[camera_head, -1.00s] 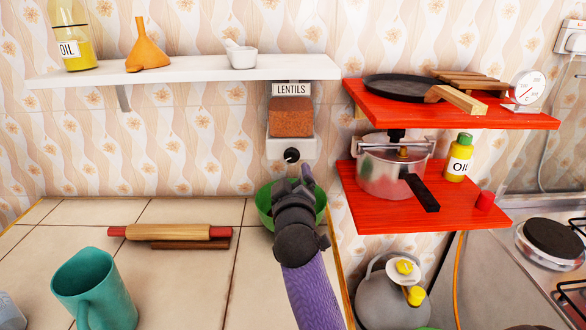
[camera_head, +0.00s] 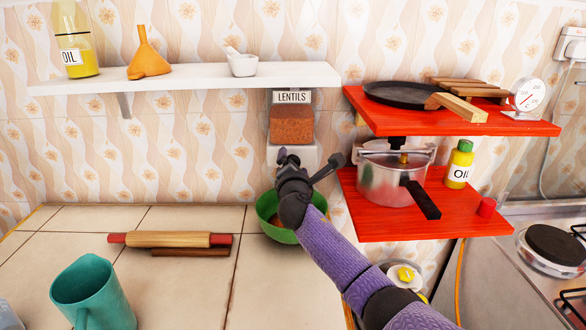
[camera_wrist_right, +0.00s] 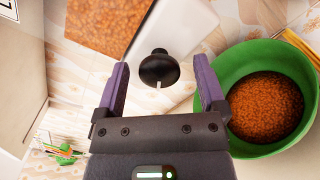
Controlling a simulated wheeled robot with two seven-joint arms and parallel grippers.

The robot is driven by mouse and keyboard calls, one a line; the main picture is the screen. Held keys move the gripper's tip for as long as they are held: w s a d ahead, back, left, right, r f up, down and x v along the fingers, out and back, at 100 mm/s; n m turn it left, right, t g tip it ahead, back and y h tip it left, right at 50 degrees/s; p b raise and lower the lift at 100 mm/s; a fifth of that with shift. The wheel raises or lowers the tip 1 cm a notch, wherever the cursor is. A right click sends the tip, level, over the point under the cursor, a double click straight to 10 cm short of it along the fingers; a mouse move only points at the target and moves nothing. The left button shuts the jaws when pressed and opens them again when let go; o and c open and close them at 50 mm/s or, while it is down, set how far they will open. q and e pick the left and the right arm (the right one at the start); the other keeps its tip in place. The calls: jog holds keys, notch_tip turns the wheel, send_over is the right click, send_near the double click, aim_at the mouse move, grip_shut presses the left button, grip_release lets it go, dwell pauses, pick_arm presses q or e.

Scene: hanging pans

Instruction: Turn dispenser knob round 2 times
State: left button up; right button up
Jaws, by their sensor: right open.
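The lentils dispenser (camera_head: 291,125) hangs on the wall below the white shelf, with a label and orange lentils behind its window. Its round black knob (camera_wrist_right: 158,70) shows in the right wrist view, with a small white mark; in the head view my right gripper hides it. My right gripper (camera_head: 309,161) is open in front of the dispenser's lower part. In the right wrist view its two purple fingers (camera_wrist_right: 160,84) are apart on either side of the knob, with gaps visible on both sides. My left gripper is out of view.
A green bowl (camera_head: 269,232) stands below the dispenser; the right wrist view shows lentils (camera_wrist_right: 268,107) in it. Red shelves (camera_head: 375,228) with a pressure cooker (camera_head: 385,180) are close on the right. A rolling pin (camera_head: 170,239) and teal mug (camera_head: 95,285) are on the counter.

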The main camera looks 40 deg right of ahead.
grip_shut()
dwell(0.4)
jog(key=m, duration=0.7)
jog(key=m+b, duration=0.1)
jog(key=m, duration=0.7)
jog(key=m+b, duration=0.1)
jog(key=m, duration=0.7)
jog(key=shift+a+f, duration=0.1)
jog(key=shift+f, duration=0.2)
dwell(0.4)
grip_release()
